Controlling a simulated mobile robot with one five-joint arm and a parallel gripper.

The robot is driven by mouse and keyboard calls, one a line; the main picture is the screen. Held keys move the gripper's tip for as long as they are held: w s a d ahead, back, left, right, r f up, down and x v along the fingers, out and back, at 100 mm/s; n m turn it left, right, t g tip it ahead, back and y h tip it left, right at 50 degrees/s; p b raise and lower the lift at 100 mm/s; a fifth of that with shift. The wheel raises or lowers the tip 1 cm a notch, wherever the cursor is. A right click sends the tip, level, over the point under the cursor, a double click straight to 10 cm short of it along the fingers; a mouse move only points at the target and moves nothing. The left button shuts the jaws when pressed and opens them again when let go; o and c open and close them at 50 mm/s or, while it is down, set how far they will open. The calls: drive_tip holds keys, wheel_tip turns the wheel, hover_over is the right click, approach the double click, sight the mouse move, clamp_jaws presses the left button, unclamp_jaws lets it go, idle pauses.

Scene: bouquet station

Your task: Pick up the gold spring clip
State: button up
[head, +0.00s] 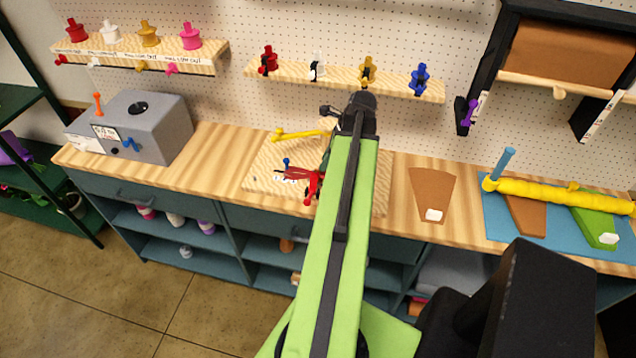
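The gold spring clip (368,69) stands on the middle wall shelf, between a white clip (317,67) and a blue clip (420,79). A red clip (268,60) is at the shelf's left end. My arm reaches forward from the bottom of the picture. My gripper (328,110) is small and dark at the arm's far end, below and left of the gold clip in the picture. Its fingers are too small and dark to tell whether they are open. No contact with the clip shows.
The middle shelf (292,77) sits on a pegboard wall above the wooden workbench. A board (262,172) with red and yellow tools lies partly behind my arm. A grey box (155,120) stands left; a black-framed rack (488,60) is on the right wall.

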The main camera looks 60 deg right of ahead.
drive_tip(key=b+x, duration=0.5)
drive_tip(key=shift+a+f, duration=0.1)
drive_tip(key=shift+a, duration=0.05)
clamp_jaws()
